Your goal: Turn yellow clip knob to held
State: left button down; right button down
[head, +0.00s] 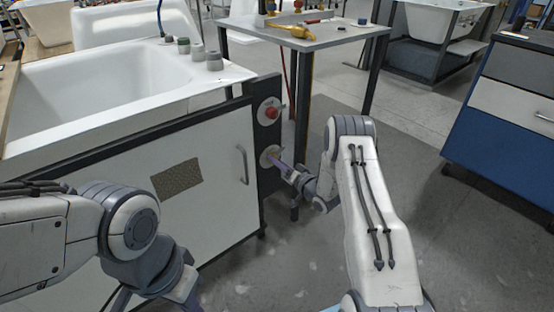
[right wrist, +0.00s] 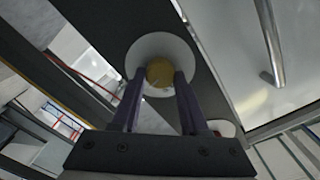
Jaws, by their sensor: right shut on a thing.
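The yellow clip knob (right wrist: 159,72) sits on a round pale plate (right wrist: 146,45) on a dark upright panel. My right gripper (right wrist: 158,82) has its two fingers on either side of the knob, shut on it. In the head view my right gripper (head: 275,160) reaches the round plate on the panel beside the white tub cabinet and hides most of the knob. The knob's marking and setting cannot be read. My left arm comes in at the lower left of the head view, and its fingers are outside the picture.
A red knob (head: 270,112) on its own round plate is just above on the same panel (head: 264,92). The cabinet door handle (head: 243,164) is to the left. A grey table (head: 330,38) stands behind, and a blue drawer cabinet (head: 500,140) at right. Floor between is clear.

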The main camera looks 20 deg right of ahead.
jog(key=shift+s+a+f+m+p, duration=0.15)
jog(key=shift+m+p, duration=0.2)
jog(key=shift+m, duration=0.65)
jog(key=shift+c, duration=2.3)
grip_release()
jog(key=shift+o, duration=0.2)
